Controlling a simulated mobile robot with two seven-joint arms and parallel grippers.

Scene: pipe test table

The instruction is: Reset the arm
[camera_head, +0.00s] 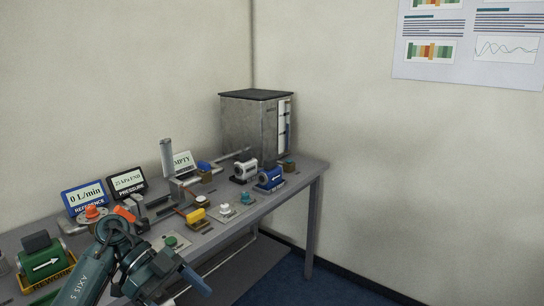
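One of my arms reaches in from the lower left, in dark teal with "AXIS 5" on a link. It bends at a round joint over the near side of the table (312,169). My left gripper (184,287) is at its end, low in the picture, with blue finger-like parts pointing right and down. It is partly cut off by the bottom edge, and its opening is unclear. I see nothing held in it. My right gripper is out of view.
A grey tank (247,128) stands at the table's far end. Displays read "0 L/min" (87,196), "PRESSURE" (128,184) and "EMPTY" (183,160). A yellow-handled valve (196,216), blue pump (270,178) and green unit (43,257) stand nearby. Floor (335,290) right of the table is clear.

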